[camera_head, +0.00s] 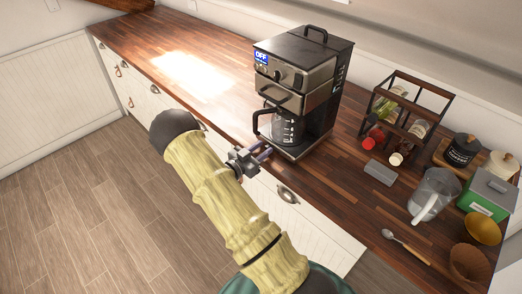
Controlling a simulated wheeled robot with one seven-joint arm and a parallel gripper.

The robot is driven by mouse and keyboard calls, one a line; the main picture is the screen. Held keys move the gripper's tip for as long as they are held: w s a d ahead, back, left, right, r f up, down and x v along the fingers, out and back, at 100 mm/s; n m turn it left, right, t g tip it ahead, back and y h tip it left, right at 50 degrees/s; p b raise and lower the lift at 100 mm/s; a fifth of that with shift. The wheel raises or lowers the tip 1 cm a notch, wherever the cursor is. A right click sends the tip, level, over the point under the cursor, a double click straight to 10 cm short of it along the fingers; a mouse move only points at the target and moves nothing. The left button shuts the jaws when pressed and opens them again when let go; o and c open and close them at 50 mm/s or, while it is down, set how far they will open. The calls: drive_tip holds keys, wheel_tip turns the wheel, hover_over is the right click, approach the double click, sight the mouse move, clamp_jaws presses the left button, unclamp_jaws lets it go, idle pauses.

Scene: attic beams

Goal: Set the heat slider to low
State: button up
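The coffee maker (300,85) is black and steel and stands upright on the wooden counter. Its blue display (261,57) reads OFF, and a round knob (277,75) sits on the front below it. A glass carafe (286,127) stands in its lower bay. A dark strip with small pale marks (339,76) is on its right side. I cannot tell which part is the heat slider. My gripper (265,153) is at the counter's front edge, just left of and in front of the coffee maker's base. Its two fingers look apart, with nothing seen between them.
Right of the coffee maker stand a bottle rack (432,88), a small grey block (380,172), a clear pitcher (433,193), a spoon (405,245), a green box (488,195) and lidded jars (463,148). The counter (185,50) to the left is clear.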

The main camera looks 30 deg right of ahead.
drive_tip(key=b+v, duration=0.3)
drive_tip(key=v, duration=1.4)
drive_tip(key=shift+a, duration=0.2)
drive_tip(key=shift+w, duration=0.1)
